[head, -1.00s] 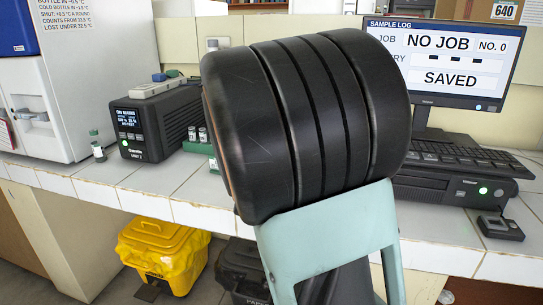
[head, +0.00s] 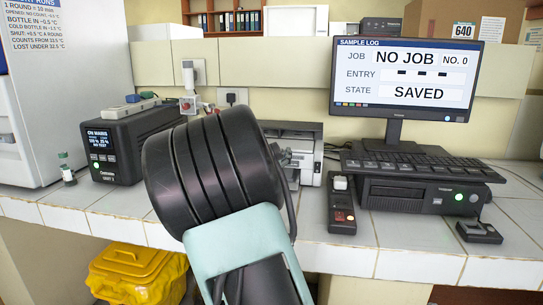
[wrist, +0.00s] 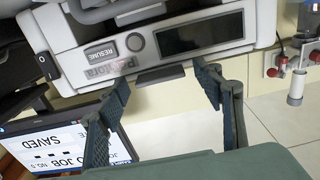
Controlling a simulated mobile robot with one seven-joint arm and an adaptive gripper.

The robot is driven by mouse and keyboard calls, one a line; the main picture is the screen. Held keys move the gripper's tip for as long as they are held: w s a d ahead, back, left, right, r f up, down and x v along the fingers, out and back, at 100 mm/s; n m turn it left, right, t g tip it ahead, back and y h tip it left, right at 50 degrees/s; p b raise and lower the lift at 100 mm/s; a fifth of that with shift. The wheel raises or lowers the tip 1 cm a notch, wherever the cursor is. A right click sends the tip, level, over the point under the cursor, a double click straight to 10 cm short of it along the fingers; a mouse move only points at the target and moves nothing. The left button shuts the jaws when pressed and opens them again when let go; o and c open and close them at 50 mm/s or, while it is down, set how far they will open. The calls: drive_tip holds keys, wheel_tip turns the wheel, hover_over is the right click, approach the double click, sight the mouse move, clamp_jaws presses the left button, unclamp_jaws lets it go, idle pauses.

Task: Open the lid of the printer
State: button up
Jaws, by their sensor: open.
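The printer (head: 302,150) is a pale grey machine with dark parts on the counter, partly hidden behind my arm in the head view. In the wrist view its front (wrist: 105,28) appears upside down, with a RESUME button (wrist: 101,52), a round dark button (wrist: 135,42) and a dark display strip (wrist: 199,34). A dark tab (wrist: 160,76) sticks out at the panel's edge. My gripper (wrist: 162,77) is open, its two fingers on either side of this tab, with nothing visibly held. Contact cannot be told.
A monitor (head: 417,75) and keyboard (head: 415,162) stand on a computer case to the printer's right. A small dark device (head: 342,208) sits near the counter's front. A black unit (head: 128,150) and a small bottle (head: 67,170) stand left.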

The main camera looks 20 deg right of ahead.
drive_tip(key=shift+w+d, duration=0.1)
drive_tip(key=shift+c, duration=0.4)
clamp_jaws()
drive_tip(key=shift+r+p, duration=0.15)
drive_tip(key=shift+p, duration=0.15)
